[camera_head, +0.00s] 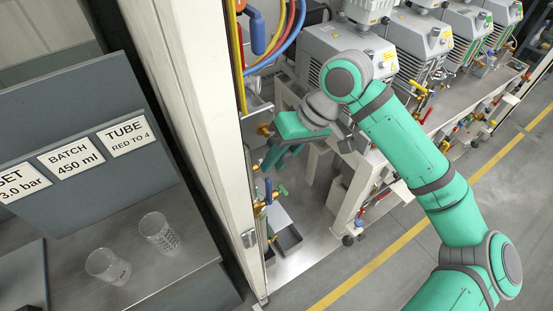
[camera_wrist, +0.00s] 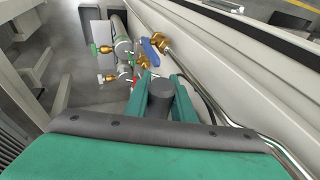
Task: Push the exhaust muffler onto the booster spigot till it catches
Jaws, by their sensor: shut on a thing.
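My gripper (camera_head: 280,157) is in the narrow gap beside the tall pale cabinet post, with its fingers pointing down and to the left. In the wrist view my gripper (camera_wrist: 162,85) has its two green fingers on either side of a dark grey cylinder (camera_wrist: 160,92), which looks like the exhaust muffler, and is shut on it. In the head view the fingers hide the cylinder. I cannot pick out the booster spigot for sure in either view. Past the fingertips, brass fittings with a blue lever (camera_wrist: 152,50) sit on a pipe.
A brass fitting (camera_head: 265,129) juts close to the left of my gripper, with more valves (camera_head: 262,206) below. The pale post (camera_head: 200,110) stands left. Several grey pumps (camera_head: 345,50) stand on the bench at right. Two clear beakers (camera_head: 158,232) stand on the left shelf.

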